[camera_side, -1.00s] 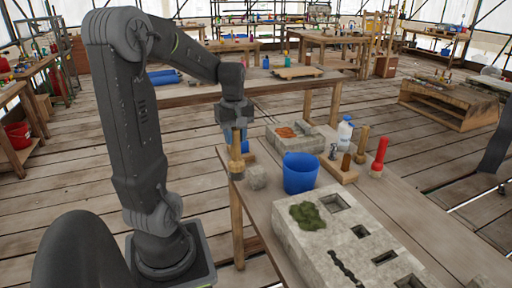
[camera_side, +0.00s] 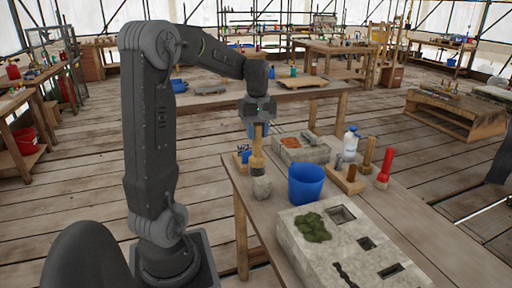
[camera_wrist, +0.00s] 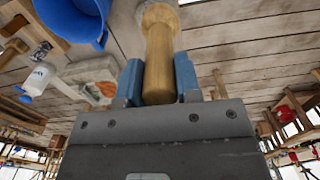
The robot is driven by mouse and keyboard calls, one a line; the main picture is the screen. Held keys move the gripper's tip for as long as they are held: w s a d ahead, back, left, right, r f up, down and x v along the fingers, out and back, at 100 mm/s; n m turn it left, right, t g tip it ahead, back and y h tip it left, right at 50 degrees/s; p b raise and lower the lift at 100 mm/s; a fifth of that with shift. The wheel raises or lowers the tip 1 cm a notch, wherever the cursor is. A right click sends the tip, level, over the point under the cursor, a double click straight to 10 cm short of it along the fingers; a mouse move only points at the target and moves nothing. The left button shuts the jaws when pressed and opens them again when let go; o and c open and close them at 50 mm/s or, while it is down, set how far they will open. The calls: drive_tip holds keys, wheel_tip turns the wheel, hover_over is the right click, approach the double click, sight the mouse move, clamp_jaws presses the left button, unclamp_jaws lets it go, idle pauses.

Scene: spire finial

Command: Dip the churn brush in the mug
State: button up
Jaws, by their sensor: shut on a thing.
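The churn brush has a pale wooden handle and hangs upright from my gripper. It shows in the side view (camera_side: 257,158) and from above in the wrist view (camera_wrist: 159,52). My gripper (camera_side: 258,124) is shut on the handle, with its blue finger pads (camera_wrist: 158,80) on both sides in the wrist view. The blue mug (camera_side: 305,184) stands on the bench to the right of the brush in the side view. It also shows at the upper left of the wrist view (camera_wrist: 75,18). The brush is apart from the mug. The mug's contents are hidden.
A grey rough lump (camera_side: 261,188) sits by the brush's lower end. A pale stone block (camera_side: 340,240) with moss and square holes lies in front. Behind are a stone block with an orange patch (camera_side: 300,148), a white bottle (camera_side: 350,139) and a red-handled tool (camera_side: 385,166).

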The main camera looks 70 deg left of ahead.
drive_tip(key=w+d+r+m, duration=0.1)
drive_tip(key=w+r+m, duration=0.1)
drive_tip(key=w, duration=0.6)
drive_tip(key=w+d+r+m, duration=0.1)
drive_tip(key=w+d+r, duration=0.1)
drive_tip(key=w, duration=0.6)
wheel_tip(320, 180, down, 10)
drive_tip(key=shift+w+f, duration=0.15)
drive_tip(key=shift+a, duration=0.1)
idle(0.4)
